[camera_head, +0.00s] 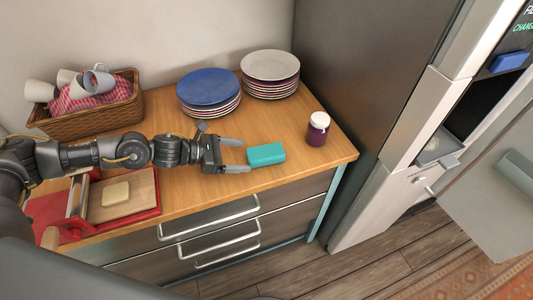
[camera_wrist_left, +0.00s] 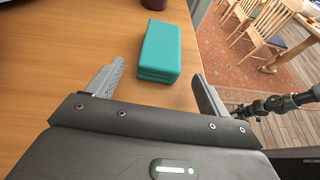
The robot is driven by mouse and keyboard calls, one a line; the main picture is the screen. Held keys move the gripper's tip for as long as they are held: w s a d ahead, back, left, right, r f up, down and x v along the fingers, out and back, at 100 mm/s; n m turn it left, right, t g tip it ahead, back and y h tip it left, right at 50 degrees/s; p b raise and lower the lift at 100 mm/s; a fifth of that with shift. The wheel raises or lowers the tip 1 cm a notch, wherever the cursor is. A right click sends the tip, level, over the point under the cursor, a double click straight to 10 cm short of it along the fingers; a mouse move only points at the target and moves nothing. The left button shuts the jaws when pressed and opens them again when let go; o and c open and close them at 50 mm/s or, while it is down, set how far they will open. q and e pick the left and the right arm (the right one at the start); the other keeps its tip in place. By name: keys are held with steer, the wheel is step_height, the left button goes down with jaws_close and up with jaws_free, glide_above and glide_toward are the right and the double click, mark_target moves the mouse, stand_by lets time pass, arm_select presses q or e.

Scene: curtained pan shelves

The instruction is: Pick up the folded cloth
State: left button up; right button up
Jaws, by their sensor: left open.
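The folded cloth (camera_head: 265,154) is a teal, box-shaped bundle lying on the wooden counter near its front edge. In the left wrist view the cloth (camera_wrist_left: 161,51) lies ahead of the fingers, between their lines. My left gripper (camera_head: 247,156) is open and empty, just left of the cloth in the head view, with its fingers pointing at it. In the left wrist view the left gripper (camera_wrist_left: 160,85) shows its two fingers spread wider than the cloth. The fingertips are close to the cloth's near end. My right gripper is not in view.
A dark jar (camera_head: 317,130) with a white lid stands right of the cloth. Stacks of plates (camera_head: 208,86) (camera_head: 270,65) stand behind. A basket (camera_head: 95,122) with mugs is at back left. A cutting board (camera_head: 140,196) lies at front left. Bare counter surrounds the cloth.

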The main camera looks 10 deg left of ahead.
mark_target(254, 153)
arm_select(q)
steer(key=p+x, duration=0.2)
steer(key=x, duration=0.3)
steer(key=shift+f, duration=0.1)
steer(key=c, duration=1.1)
steer(key=shift+o, duration=0.2)
steer(key=shift+r, duration=0.5)
steer(key=s+d+r+b, duration=0.4)
steer(key=s+d+r, duration=0.2)
steer(key=d+r, duration=0.6)
steer(key=shift+d+b, duration=0.3)
steer(key=shift+d, duration=0.05)
